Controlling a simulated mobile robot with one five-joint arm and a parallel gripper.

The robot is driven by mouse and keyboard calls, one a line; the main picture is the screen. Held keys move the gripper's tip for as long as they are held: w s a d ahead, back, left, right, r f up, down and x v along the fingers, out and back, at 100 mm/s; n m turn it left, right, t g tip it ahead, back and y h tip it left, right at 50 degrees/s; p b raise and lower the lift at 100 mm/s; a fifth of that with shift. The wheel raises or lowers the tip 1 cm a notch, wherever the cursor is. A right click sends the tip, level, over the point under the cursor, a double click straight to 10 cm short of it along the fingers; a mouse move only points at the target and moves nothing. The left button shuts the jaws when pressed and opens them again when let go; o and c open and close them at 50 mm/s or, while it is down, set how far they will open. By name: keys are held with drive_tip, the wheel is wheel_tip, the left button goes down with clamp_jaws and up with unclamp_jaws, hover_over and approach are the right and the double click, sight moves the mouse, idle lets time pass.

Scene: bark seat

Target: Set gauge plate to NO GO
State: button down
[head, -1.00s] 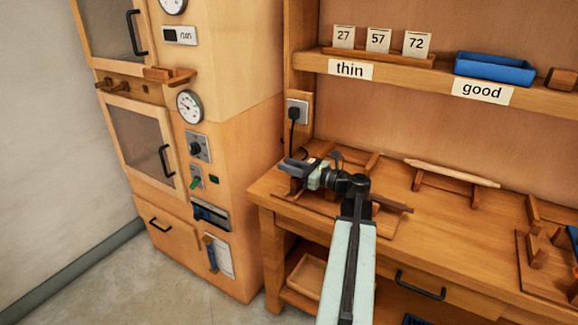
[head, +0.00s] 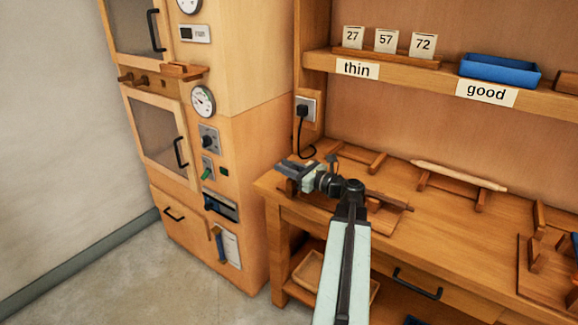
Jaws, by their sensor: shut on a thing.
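My gripper (head: 286,168) is at the left end of the workbench, low over a wooden fixture (head: 395,220) on the bench top. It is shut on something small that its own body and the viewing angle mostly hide. A brown wooden piece shows just beneath the fingers, but I cannot tell whether it is the held thing. I cannot make out a gauge plate or any NO GO marking in this view. A wooden bar sticks out to the right of my wrist, over the fixture.
A wooden cabinet (head: 235,130) with dials and switches stands left of the bench. A socket with a black plug (head: 303,112) is behind my gripper. The shelf above holds number cards (head: 387,41) and a blue tray (head: 499,71). A rod (head: 458,175) rests on a stand rightward.

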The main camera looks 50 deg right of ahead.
drive_tip(key=shift+a+f, duration=0.1)
drive_tip(key=shift+a, duration=0.2)
drive_tip(key=c, duration=1.1)
unclamp_jaws()
drive_tip(key=shift+a, duration=0.1)
drive_tip(key=shift+c, duration=0.2)
drive_tip(key=s+d, duration=0.1)
drive_tip(key=s, duration=0.6)
drive_tip(key=shift+s+d, duration=0.2)
drive_tip(key=shift+s, duration=0.2)
